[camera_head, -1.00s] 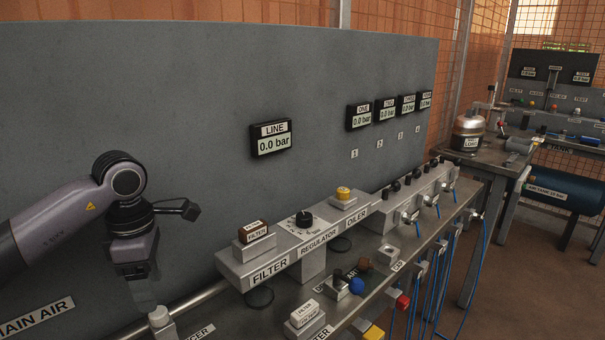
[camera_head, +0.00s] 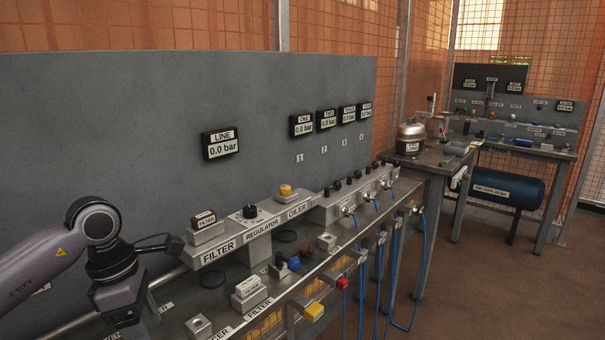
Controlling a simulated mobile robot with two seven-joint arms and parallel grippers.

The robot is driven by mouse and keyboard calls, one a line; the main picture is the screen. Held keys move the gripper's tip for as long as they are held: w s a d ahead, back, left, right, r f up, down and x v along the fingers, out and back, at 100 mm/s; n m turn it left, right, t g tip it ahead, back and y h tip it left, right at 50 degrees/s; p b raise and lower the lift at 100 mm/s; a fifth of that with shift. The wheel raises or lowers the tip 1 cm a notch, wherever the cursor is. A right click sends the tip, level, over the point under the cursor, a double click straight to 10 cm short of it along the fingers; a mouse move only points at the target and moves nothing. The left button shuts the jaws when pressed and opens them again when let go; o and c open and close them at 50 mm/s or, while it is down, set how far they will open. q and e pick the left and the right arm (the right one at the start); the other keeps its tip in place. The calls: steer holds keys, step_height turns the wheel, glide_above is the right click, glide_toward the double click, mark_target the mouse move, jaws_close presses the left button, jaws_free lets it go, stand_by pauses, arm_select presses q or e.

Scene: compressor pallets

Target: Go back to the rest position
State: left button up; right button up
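My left gripper (camera_head: 122,315) is at the lower left of the head view, on the arm coming in from the left. It is to the left of the bench's front part, and its fingers are not clearly visible, so I cannot tell whether it is open or shut. No object shows in it. My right gripper is not in view.
A bench (camera_head: 330,262) with a filter block (camera_head: 218,249), oiler and valves runs along a grey panel (camera_head: 90,120). Blue hoses (camera_head: 420,265) hang from it. A blue air tank (camera_head: 508,187) lies beyond. Brown floor at right is clear.

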arm_select(q)
steer(key=s+d+f+n+g+h+p, duration=0.1)
steer(key=s+d+h, duration=0.2)
steer(key=d+h, duration=0.35)
steer(key=s+d+f+n+g+h, duration=0.1)
steer(key=s+d+h, duration=0.15)
steer(key=d, duration=0.65)
steer(key=d+r+n+t+h+p, duration=0.2)
steer(key=d+r+n+t+h, duration=0.25)
steer(key=n+t+h, duration=0.7)
steer(key=w+a+f+n+t+y, duration=0.1)
steer(key=a+f+n+t+y, duration=0.3)
steer(key=n+y, duration=0.5)
steer(key=w+a+f+n+t+y, duration=0.1)
steer(key=a+f+n+t+y, duration=0.35)
steer(key=n, duration=0.95)
steer(key=s+a+f+n+g+y+p, duration=0.1)
steer(key=s+a+f+n+g+y, duration=0.2)
steer(key=s+f+n, duration=0.2)
steer(key=s+a+f+n+g+y, duration=0.4)
steer(key=s+f+n, duration=0.2)
steer(key=f, duration=0.5)
steer(key=shift+s+a+p, duration=0.2)
steer(key=shift+s+p, duration=0.15)
steer(key=shift+s, duration=0.9)
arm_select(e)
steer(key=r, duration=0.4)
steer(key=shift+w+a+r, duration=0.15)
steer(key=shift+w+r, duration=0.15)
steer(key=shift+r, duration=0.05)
